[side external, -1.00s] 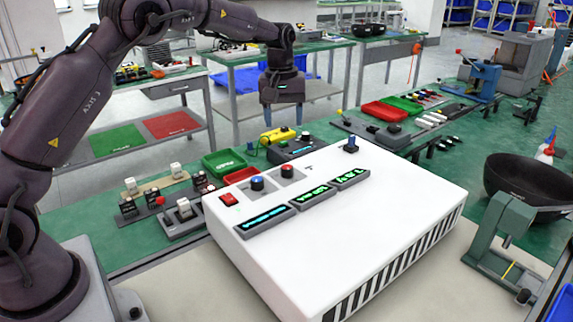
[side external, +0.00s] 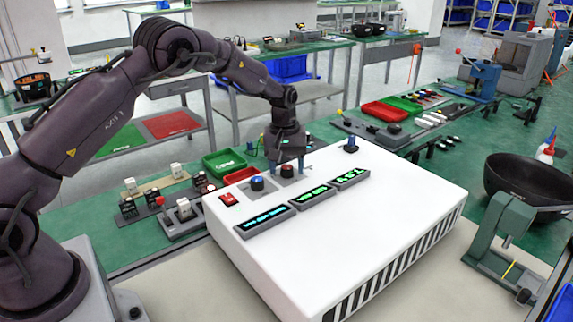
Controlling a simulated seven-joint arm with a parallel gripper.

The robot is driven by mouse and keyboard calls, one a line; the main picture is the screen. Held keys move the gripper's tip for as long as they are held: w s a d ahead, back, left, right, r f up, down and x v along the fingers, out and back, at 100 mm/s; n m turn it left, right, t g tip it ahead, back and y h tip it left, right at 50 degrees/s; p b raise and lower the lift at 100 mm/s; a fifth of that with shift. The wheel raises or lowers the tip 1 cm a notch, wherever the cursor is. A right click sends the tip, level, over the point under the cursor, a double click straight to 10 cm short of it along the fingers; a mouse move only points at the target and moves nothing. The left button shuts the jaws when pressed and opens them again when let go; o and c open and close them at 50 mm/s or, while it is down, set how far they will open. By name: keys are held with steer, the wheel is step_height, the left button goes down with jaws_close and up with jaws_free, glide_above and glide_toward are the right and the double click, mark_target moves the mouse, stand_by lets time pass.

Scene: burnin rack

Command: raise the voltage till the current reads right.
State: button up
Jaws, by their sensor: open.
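A white power unit (side external: 345,232) stands on the bench with three small displays on its top. The left display (side external: 265,221) shows blue characters, and the middle display (side external: 313,196) and right display (side external: 350,179) show green ones. The characters are too small to read surely. A blue-capped knob (side external: 257,183) and a red-capped knob (side external: 287,171) sit behind the displays, with a red switch (side external: 229,199) at the left. My gripper (side external: 288,168) is open, pointing down, its fingers at either side of the red-capped knob. I cannot tell whether they touch it.
A blue-topped lever (side external: 351,146) stands at the unit's back edge. A green tray (side external: 224,162) and small switches (side external: 184,208) lie left of the unit. A black bowl (side external: 530,185) and a green press-like stand (side external: 497,245) are at the right. The unit's front top is clear.

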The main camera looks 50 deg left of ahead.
steer(key=c, duration=0.9)
steer(key=shift+c, duration=0.2)
steer(key=shift+m, duration=0.3)
steer(key=shift+r+m, duration=0.1)
steer(key=shift+m, duration=2.4)
steer(key=o, duration=0.9)
steer(key=shift+o, duration=0.2)
